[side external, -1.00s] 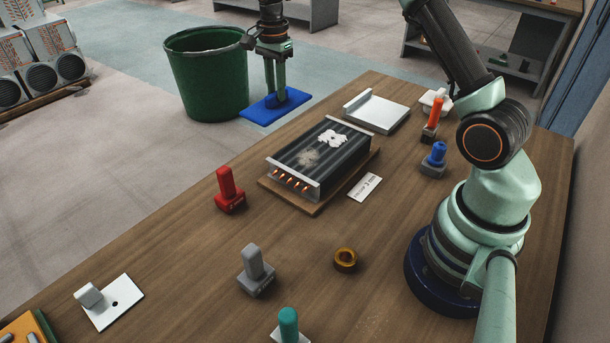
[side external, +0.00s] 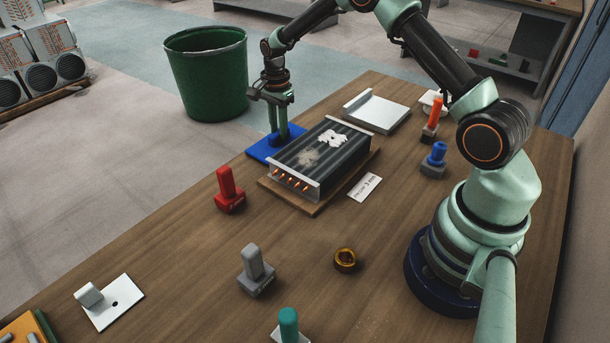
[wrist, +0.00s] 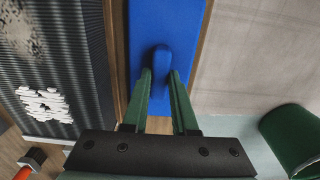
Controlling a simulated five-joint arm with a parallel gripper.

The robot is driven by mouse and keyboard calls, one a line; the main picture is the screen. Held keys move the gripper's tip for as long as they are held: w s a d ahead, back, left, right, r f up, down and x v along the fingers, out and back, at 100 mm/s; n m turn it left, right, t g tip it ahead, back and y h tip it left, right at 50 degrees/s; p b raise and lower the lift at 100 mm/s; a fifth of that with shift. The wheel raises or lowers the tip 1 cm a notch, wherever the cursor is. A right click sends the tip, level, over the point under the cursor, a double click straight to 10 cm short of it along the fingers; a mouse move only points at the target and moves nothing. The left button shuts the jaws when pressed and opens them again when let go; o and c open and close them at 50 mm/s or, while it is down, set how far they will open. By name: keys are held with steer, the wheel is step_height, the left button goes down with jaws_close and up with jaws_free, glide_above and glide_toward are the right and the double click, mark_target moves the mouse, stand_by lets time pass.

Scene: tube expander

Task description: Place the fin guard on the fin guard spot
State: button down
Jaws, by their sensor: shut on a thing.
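The blue plate with an upright blue grip, which I take as the fin guard (side external: 261,151), is at the far-left table edge beside the finned coil block. My gripper (side external: 279,130) is shut on its grip. In the wrist view the plate (wrist: 177,20) runs lengthwise along the coil block, and my fingers (wrist: 160,80) close on both sides of its grip. I cannot tell whether the plate touches the table or hangs just above it. No spot marked as the fin guard spot is readable; the small white label's (side external: 365,187) text is too small.
The finned coil block (side external: 300,160) lies on a wooden board, with a white tray (side external: 380,115) behind it. A red-handled tool (side external: 228,190) stands close in front. A green bin (side external: 207,75) stands on the floor past the edge.

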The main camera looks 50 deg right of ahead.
steer(key=c, duration=0.7)
jaws_free()
steer(key=shift+f, duration=0.1)
steer(key=s+a+r+n+t, duration=0.1)
steer(key=s+a+r+n, duration=0.1)
steer(key=r, duration=0.8)
steer(key=s+a+r+n, duration=0.1)
steer(key=s+r+n, duration=0.1)
steer(key=r, duration=0.8)
steer(key=s+a+r+n+t, duration=0.1)
steer(key=s+a+n+t, duration=0.1)
steer(key=s+n, duration=0.5)
steer(key=s+a+r+n+t, duration=0.1)
steer(key=s+a+n, duration=0.4)
steer(key=s, duration=0.6)
steer(key=shift+s+r+n+t, duration=0.35)
steer(key=shift+n+t, duration=0.45)
steer(key=shift+n, duration=0.2)
